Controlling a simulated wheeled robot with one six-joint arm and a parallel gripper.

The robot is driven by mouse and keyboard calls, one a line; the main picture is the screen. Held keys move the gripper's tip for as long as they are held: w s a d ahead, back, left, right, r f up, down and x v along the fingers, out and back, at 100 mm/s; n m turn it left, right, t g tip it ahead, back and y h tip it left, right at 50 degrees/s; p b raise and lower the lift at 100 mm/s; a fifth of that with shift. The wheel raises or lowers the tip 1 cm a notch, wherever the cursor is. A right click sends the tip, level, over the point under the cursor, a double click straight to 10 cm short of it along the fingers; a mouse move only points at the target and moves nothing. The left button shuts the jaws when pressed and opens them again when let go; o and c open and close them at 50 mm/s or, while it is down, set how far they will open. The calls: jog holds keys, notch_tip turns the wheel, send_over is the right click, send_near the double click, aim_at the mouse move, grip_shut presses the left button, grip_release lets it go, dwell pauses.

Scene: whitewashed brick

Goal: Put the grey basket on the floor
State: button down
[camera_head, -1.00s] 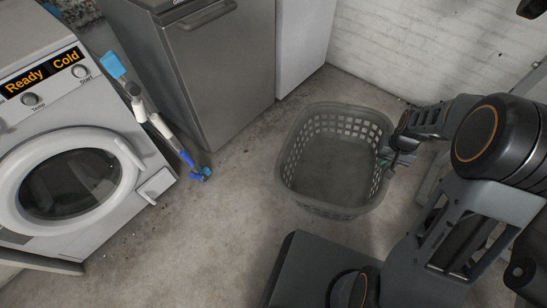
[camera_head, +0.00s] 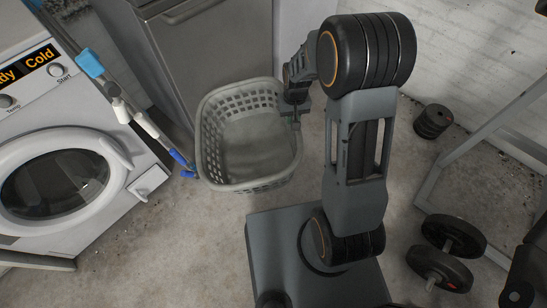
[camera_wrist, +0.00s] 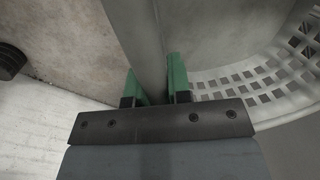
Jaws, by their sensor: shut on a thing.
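The grey basket (camera_head: 262,184), an open laundry basket with slotted walls, is in the middle of the head view, in front of the grey cabinet. It looks roughly upright. My gripper (camera_head: 293,113) is at its right side, shut on the rim. In the wrist view, the green fingers of my gripper (camera_wrist: 158,84) pinch the rim of the basket (camera_wrist: 235,85), with its slotted wall on the right. The basket's underside is hidden, and I cannot tell how far it is from the floor (camera_head: 170,235).
The washing machine (camera_head: 75,235) stands at left. A blue-and-white mop (camera_head: 148,124) leans close to the basket's left side. The grey cabinet (camera_head: 215,50) is behind. Weight plates (camera_head: 440,268) and a metal frame (camera_head: 455,150) are at right. Bare floor lies front left.

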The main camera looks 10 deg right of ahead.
aim_at(286, 154)
jog(key=s+a+f+m+b, duration=0.1)
jog(key=f+b, duration=0.1)
jog(key=f, duration=0.3)
jog(key=s+f+m+b, duration=0.2)
jog(key=f, duration=0.4)
jog(key=s+a+f+m+y+b, duration=0.1)
jog(key=f+m+b, duration=0.1)
jog(key=f, duration=0.3)
jog(key=shift+s+a+f, duration=0.15)
jog(key=shift+s+a, duration=0.05)
jog(key=shift+a, duration=0.1)
jog(key=s+d+f+m+b, duration=0.1)
jog(key=f+m, duration=0.1)
jog(key=f, duration=0.1)
jog(key=s+d+f+m+t+b, duration=0.1)
jog(key=s+d+f+m, duration=0.1)
jog(key=f+m, duration=0.1)
jog(key=shift+s+d+f, duration=0.2)
jog(key=shift+s+f, duration=0.05)
jog(key=shift+f, duration=0.5)
jog(key=shift+a, duration=0.1)
